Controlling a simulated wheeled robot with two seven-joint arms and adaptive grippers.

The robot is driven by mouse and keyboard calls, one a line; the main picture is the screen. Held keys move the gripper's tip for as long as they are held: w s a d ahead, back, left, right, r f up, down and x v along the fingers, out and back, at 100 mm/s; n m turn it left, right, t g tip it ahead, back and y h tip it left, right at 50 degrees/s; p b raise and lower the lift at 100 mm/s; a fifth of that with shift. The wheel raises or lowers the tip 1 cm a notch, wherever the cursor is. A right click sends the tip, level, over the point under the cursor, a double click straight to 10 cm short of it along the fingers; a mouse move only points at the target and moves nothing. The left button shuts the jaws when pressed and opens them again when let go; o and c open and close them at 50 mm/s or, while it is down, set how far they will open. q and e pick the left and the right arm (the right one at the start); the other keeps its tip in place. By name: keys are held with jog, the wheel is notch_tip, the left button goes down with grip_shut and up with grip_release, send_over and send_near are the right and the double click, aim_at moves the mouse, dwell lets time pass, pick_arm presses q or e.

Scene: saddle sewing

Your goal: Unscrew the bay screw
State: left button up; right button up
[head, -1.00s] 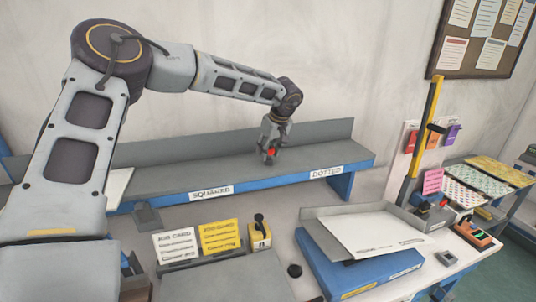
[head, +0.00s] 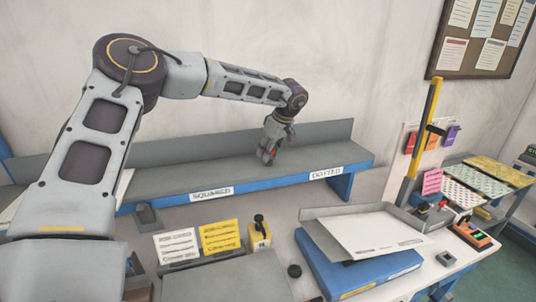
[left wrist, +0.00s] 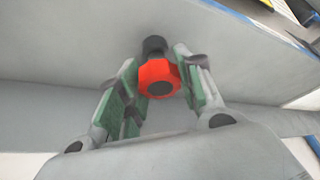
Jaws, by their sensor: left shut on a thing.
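The bay screw has a red faceted knob (left wrist: 158,75) with a dark round centre and a black part (left wrist: 154,46) behind it, seen in the left wrist view. My left gripper (head: 268,155) is over the grey shelf, between the SQUARED and DOTTED labels. In the left wrist view its green-padded fingers (left wrist: 157,88) are on either side of the red knob and shut on it. In the head view only a little red shows between the fingers. Whether the screw is still seated in its hole cannot be seen. My right gripper is not in view.
The grey shelf (head: 190,170) has a blue front edge with a SQUARED label (head: 212,194) and a DOTTED label (head: 326,172). Below are job cards (head: 220,236), a yellow block with a black knob (head: 259,237), a blue binder (head: 340,262) and a paper tray (head: 372,234).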

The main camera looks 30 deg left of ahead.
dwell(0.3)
pick_arm(q)
jog(key=shift+n+g+p, duration=0.6)
jog(key=shift+n+p, duration=0.2)
jog(key=shift+n, duration=0.8)
jog(key=shift+n, duration=0.3)
jog(key=shift+n+g+p, duration=0.4)
jog(key=shift+n+p, duration=0.25)
jog(key=shift+n, duration=0.05)
jog(key=shift+n+p, duration=0.3)
jog(key=shift+n, duration=0.2)
jog(key=shift+n+g, duration=0.3)
jog(key=shift+n, duration=0.1)
jog(key=shift+f+n+g+h+p, duration=0.1)
jog(key=shift+n+g+h+p, duration=0.45)
jog(key=shift+n+p, duration=0.7)
jog(key=shift+n, duration=0.25)
